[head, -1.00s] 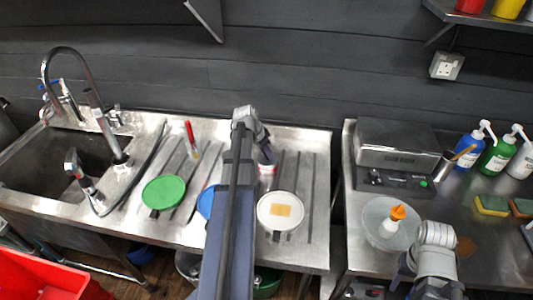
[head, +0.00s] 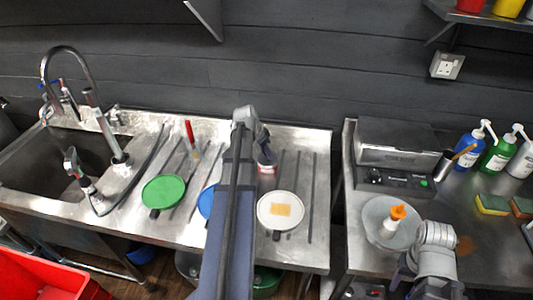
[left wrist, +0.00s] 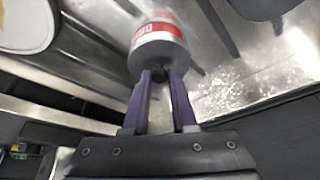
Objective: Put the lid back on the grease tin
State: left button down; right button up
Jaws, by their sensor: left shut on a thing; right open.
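The grease tin (head: 267,168), a small can with a red and white label, stands on the ribbed steel drainer in the head view. It also shows in the left wrist view (left wrist: 158,35). My left gripper (left wrist: 162,76) is above it, shut on a small dark knob at the middle of a grey round top, which looks like the lid (left wrist: 148,67). The lid is right at the tin's top; I cannot tell whether it is fully seated. In the head view my left arm partly covers this spot. My right gripper (head: 402,280) is open and empty over the right counter.
Round green (head: 164,191), blue (head: 207,202) and white (head: 270,222) items lie on the drainer near the tin. A red-handled brush (head: 190,133) is behind. A sink is at left. The right counter holds a plate (head: 374,215) with an orange-capped bottle (head: 394,218).

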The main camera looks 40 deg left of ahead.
dwell(0.4)
pick_arm(q)
jog(key=shift+c, duration=0.8)
grip_release()
jog(key=shift+r+p, duration=3.55)
jog(key=shift+f, duration=0.1)
jog(key=shift+c, duration=0.2)
grip_shut()
